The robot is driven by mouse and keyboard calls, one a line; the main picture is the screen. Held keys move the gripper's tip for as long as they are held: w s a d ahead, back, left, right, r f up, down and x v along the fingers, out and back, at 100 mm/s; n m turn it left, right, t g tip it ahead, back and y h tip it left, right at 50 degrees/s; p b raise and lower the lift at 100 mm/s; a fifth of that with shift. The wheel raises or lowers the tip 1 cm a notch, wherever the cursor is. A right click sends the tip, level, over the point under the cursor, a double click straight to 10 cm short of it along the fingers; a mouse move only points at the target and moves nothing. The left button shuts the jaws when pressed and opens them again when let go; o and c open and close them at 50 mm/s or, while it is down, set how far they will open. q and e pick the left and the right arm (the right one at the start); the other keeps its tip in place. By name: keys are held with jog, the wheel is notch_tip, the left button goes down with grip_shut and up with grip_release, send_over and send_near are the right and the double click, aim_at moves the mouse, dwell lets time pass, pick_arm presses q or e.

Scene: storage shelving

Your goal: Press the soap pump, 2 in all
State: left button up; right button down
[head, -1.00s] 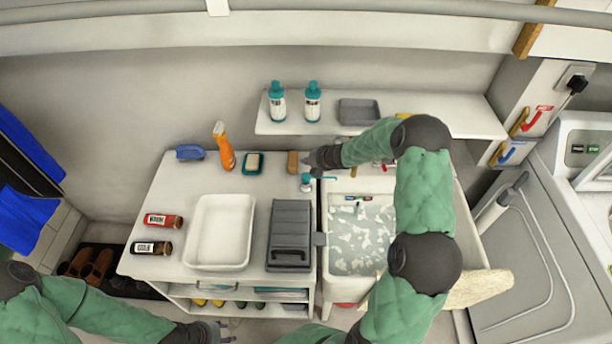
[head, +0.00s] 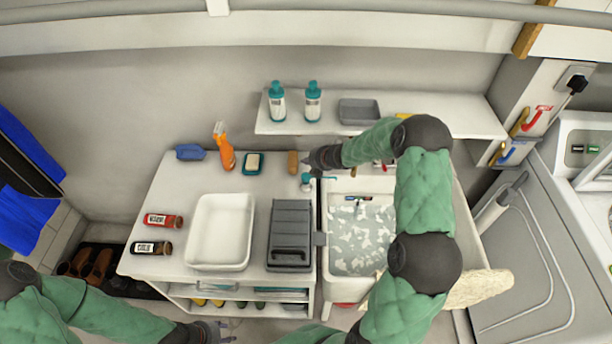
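The soap pump (head: 307,182) is a small bottle with a teal pump head, upright at the back right corner of the counter, next to the sink (head: 325,262). My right gripper (head: 308,160) is just behind and above the pump head; I cannot tell whether it touches it. Its fingers are small and dark here, so its opening is unclear. My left gripper (head: 222,332) is low at the bottom edge of the view, in front of the counter and far from the pump. Its fingers look spread and empty.
The counter (head: 178,205) holds a white tray (head: 190,240), a grey box (head: 290,232), an orange spray bottle (head: 225,155), a soap dish (head: 253,163) and a brush (head: 293,162). Two teal-capped bottles (head: 277,104) (head: 313,104) stand on the shelf (head: 440,127) above.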

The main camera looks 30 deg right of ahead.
aim_at(307, 177)
jog(key=shift+r, duration=0.1)
notch_tip(307, 177, up, 4)
jog(key=p, duration=0.4)
jog(key=shift+f, duration=0.2)
notch_tip(307, 177, down, 9)
jog(key=b, duration=0.8)
jog(key=shift+r, duration=0.15)
dwell(1.4)
jog(key=shift+f, duration=0.4)
